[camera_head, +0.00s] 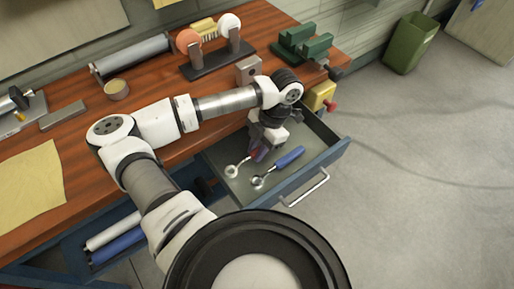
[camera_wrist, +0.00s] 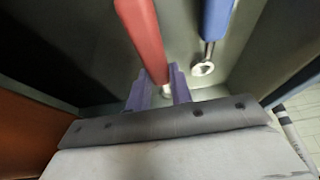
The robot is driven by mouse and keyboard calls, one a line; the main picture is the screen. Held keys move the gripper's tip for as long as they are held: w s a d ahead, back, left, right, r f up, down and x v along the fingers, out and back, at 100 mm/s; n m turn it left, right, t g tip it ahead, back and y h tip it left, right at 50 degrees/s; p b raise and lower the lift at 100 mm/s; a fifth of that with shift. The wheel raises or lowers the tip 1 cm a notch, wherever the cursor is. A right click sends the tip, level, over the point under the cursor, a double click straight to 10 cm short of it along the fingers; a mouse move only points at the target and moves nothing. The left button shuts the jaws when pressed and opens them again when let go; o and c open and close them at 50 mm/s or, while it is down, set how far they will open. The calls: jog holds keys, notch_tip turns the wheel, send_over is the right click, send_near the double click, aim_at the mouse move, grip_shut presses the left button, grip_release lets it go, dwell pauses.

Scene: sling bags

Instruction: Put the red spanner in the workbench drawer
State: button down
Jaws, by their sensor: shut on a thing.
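The red spanner's red handle (camera_wrist: 142,35) runs up from between my purple fingers in the wrist view. In the head view its metal ring end (camera_head: 234,170) shows at the left of my gripper, and most of the handle is hidden by it. My gripper (camera_head: 260,154) points down inside the open workbench drawer (camera_head: 332,164) and is shut on the spanner; it also shows in the wrist view (camera_wrist: 158,91). The spanner is low over or on the drawer floor; I cannot tell whether it touches. A blue-handled spanner (camera_head: 289,158) lies beside it in the drawer.
The wooden bench top (camera_head: 72,144) lies behind the drawer. A green vice (camera_head: 302,43), a bench grinder (camera_head: 215,62) and a yellow block with a red knob (camera_head: 320,96) stand near its right end. A green bin (camera_head: 411,44) stands on open floor at the right.

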jog(key=shift+f, duration=0.55)
jog(key=shift+f, duration=0.1)
jog(key=shift+f+b, duration=0.1)
jog(key=shift+b, duration=0.2)
jog(key=c, duration=1.3)
grip_release()
jog(key=shift+o, duration=0.2)
jog(key=shift+r+p, duration=0.35)
jog(key=shift+p, duration=0.05)
jog(key=shift+w+d+r+b, duration=0.2)
jog(key=shift+r+b, duration=0.1)
jog(key=shift+b, duration=0.1)
jog(key=b+v, duration=0.2)
jog(key=v, duration=0.9)
jog(key=shift+s+b, duration=0.15)
jog(key=shift+b, duration=0.25)
